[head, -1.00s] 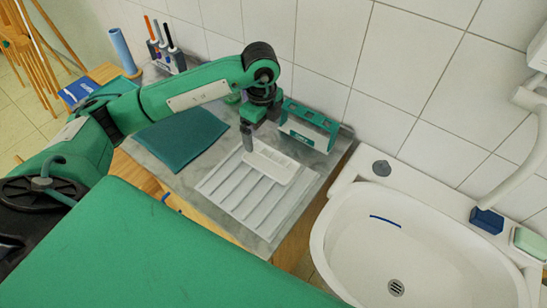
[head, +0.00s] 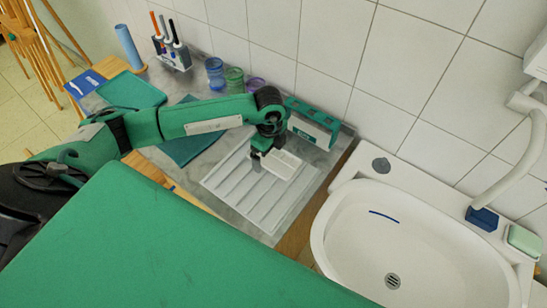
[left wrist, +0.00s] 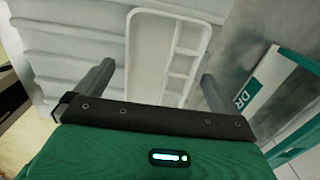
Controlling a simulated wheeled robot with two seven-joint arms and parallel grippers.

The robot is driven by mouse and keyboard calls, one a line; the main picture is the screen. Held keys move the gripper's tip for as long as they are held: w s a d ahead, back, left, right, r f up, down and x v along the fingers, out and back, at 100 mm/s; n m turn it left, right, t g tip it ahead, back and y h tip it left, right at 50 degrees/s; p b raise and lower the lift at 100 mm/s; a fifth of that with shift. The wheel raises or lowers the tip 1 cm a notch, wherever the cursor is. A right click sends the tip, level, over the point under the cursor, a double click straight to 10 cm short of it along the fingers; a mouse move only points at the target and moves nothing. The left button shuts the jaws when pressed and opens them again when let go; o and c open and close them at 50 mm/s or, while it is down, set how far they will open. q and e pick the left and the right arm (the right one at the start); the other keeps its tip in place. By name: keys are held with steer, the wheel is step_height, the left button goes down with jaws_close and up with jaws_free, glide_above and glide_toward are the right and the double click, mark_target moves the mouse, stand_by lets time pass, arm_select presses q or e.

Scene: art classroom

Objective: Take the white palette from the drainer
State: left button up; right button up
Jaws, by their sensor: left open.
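The white palette (head: 284,164) lies at the upper right part of the white ribbed drainer (head: 252,198). My left gripper (head: 266,156) is low at the palette's left end, and its arm partly hides that end. In the left wrist view the palette (left wrist: 150,55), with its row of small compartments, lies between my two spread fingers (left wrist: 157,74). A gap shows on each side, so the gripper is open and not gripping it. The drainer's ribs (left wrist: 75,50) show on the left of that view. My right gripper is not in view.
Blue, green and purple jars (head: 215,72) are behind my arm. A teal folded cloth or mat (head: 190,150) lies left of the drainer. The sink (head: 420,240) is at the right.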

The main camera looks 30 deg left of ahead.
arm_select(q)
steer(key=c, duration=1.1)
steer(key=shift+r, duration=0.2)
